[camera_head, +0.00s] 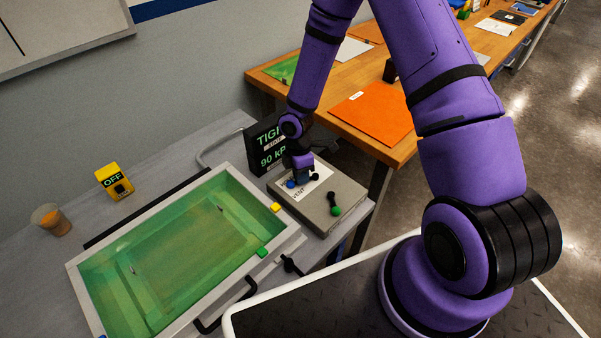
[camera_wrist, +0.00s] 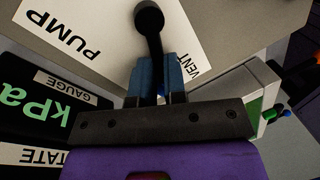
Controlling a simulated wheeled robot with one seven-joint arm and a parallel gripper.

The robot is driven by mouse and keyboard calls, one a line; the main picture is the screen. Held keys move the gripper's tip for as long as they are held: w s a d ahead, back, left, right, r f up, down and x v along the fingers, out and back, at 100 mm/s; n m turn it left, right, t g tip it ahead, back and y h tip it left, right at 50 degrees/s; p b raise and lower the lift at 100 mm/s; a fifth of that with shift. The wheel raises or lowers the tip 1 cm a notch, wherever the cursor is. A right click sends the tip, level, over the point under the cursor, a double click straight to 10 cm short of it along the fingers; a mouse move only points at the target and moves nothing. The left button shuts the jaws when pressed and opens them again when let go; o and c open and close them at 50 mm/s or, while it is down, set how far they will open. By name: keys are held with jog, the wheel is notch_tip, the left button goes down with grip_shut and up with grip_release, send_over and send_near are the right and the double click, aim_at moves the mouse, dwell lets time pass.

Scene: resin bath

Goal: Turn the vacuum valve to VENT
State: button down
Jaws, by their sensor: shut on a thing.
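The vacuum valve is a grey box (camera_head: 345,192) with a white label plate. Its black lever with a round knob (camera_wrist: 148,18) shows in the wrist view, and a black knob also shows beside my gripper in the head view (camera_head: 315,177). My gripper (camera_wrist: 158,78) has its blue fingers on both sides of the lever and is shut on it; it is over the box in the head view (camera_head: 298,176). In the wrist view the word PUMP (camera_wrist: 75,35) is left of the lever and VENT (camera_wrist: 190,67) is right, partly hidden by a finger.
A black gauge display (camera_head: 268,148) behind the box reads TIGHT and 90 kPa. A green-and-black handle (camera_head: 335,210) is at the box's front. A green resin bath (camera_head: 268,228) stands left, with a yellow OFF switch (camera_head: 114,180) and a cup (camera_head: 50,220) beyond.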

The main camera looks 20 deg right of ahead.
jog(key=shift+s+d+n+h, duration=0.15)
jog(key=shift+s+n, duration=0.3)
jog(key=shift+n, duration=0.7)
jog(key=shift+s+a+n+h, duration=0.1)
jog(key=shift+s+n+h, duration=0.25)
jog(key=shift+n, duration=0.8)
jog(key=shift+s+d, duration=0.1)
jog(key=c, duration=1.2)
grip_release()
jog(key=shift+o, duration=0.2)
jog(key=d+v, duration=0.1)
jog(key=v, duration=0.9)
jog(key=shift+a+r, duration=0.45)
jog(key=shift+a, duration=0.05)
